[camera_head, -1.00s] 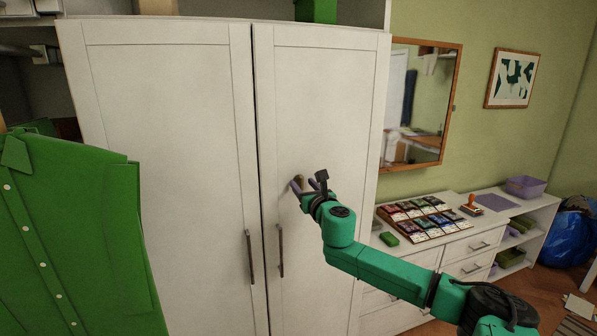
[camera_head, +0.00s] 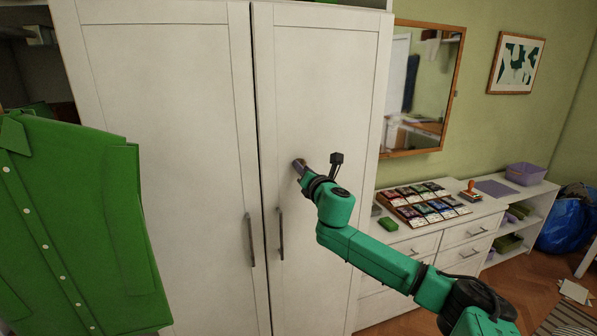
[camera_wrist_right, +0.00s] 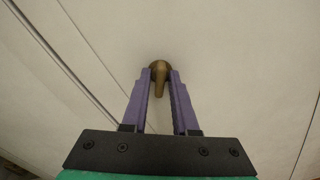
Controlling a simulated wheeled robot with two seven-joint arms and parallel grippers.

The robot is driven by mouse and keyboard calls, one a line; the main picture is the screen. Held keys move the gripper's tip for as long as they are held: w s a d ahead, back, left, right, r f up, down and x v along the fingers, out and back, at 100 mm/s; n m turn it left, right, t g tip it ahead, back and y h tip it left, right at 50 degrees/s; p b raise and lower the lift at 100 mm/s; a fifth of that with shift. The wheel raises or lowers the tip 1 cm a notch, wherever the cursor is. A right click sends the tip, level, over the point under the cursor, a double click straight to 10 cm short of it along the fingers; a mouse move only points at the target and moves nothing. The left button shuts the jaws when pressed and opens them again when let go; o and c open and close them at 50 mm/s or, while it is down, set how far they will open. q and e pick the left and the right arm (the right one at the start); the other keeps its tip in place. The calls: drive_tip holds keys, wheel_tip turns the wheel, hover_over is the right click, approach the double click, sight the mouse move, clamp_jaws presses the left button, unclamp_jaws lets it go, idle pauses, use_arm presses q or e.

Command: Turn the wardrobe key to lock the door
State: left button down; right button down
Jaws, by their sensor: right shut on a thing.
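The white wardrobe has a left door (camera_head: 170,130) and a right door (camera_head: 320,100), both standing closed with a thin gap between them. A brass key (camera_wrist_right: 159,82) sticks out of the right door, seen clearly in the wrist view. My right gripper (camera_head: 299,165) is at the right door, above its handle (camera_head: 281,235). In the wrist view the purple fingers of my right gripper (camera_wrist_right: 160,75) are shut on the key, one on each side of its shaft. In the head view the fingers largely hide the key. My left gripper is not in view.
A green shirt (camera_head: 80,220) hangs at the left, in front of the wardrobe's side. To the right stand a white chest of drawers (camera_head: 400,250) with a rack of coloured packets (camera_head: 425,205), and a wall mirror (camera_head: 425,90).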

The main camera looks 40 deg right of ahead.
drive_tip(key=m, duration=0.6)
drive_tip(key=shift+b, duration=0.4)
drive_tip(key=m, duration=0.6)
drive_tip(key=c, duration=0.6)
unclamp_jaws()
